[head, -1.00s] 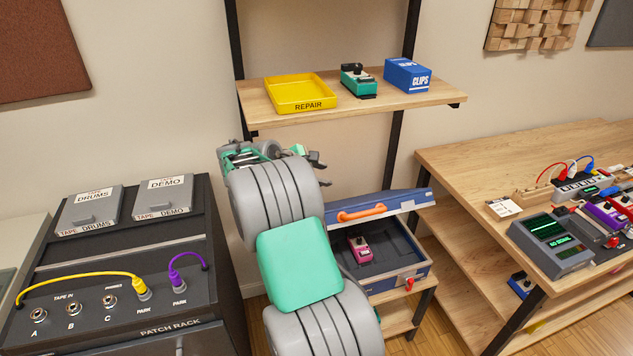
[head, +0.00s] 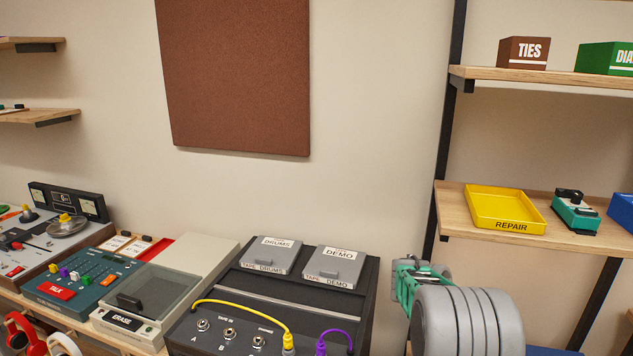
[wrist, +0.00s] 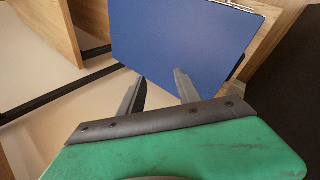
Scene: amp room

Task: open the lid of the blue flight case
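The blue flight case is nearly all out of the head view now; only a blue strip (head: 548,351), likely its lid, shows at the bottom edge. In the wrist view a flat blue panel (wrist: 190,38), which looks like the lid, lies beyond my fingers. My gripper (wrist: 159,78) has its two grey fingers apart with nothing visible between them. Whether a finger touches the panel I cannot tell. In the head view my gripper (head: 404,282) is partly hidden behind my own arm.
The black patch rack (head: 362,300), with a yellow and a purple cable, stands left of my arm. A wooden shelf (head: 455,222) holding a yellow REPAIR tray (head: 505,206) and a green pedal (head: 576,212) is on the right. A mixing desk and tape gear fill the left.

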